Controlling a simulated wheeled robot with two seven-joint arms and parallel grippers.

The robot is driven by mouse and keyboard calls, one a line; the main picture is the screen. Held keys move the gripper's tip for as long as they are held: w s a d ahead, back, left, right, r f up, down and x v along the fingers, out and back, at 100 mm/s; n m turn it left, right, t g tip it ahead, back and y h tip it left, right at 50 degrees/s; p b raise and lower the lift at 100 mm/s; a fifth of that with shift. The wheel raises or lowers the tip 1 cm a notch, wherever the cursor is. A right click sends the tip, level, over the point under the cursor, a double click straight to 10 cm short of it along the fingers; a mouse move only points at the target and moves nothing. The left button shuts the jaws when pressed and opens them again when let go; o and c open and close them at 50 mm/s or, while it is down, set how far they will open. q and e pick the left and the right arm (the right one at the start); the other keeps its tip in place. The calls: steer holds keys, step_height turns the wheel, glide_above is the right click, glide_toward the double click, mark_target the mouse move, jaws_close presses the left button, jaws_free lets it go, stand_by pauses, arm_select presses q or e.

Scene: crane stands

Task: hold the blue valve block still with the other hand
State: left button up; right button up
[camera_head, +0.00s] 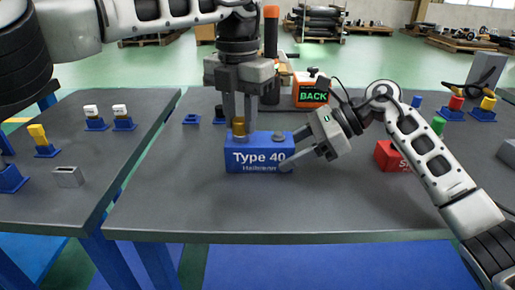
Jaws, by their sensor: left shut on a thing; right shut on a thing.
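The blue valve block (259,158), marked "Type 40", sits upright on the dark table. My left gripper (240,130) points down from above at the block's left part. It is shut on a brass-coloured fitting (239,125) at the top of the block. My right gripper (287,152) reaches in from the right and is shut on the right end of the blue block. Its fingers cover part of that end. A dark round port (279,136) shows on top of the block near the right gripper.
An orange box marked "BACK" (312,92) stands behind the block, beside a dark cylinder with an orange top (271,40). A red box (390,157) lies to the right, partly behind my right arm. Small blue stands with coloured tops are on both sides. The table front is clear.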

arm_select(q)
steer(key=shift+r, duration=0.1)
stand_by(0.3)
steer(key=n, duration=0.3)
steer(key=shift+r+n, duration=0.1)
steer(key=shift+n, duration=1)
steer(key=n, duration=0.2)
steer(key=shift+n, duration=1.6)
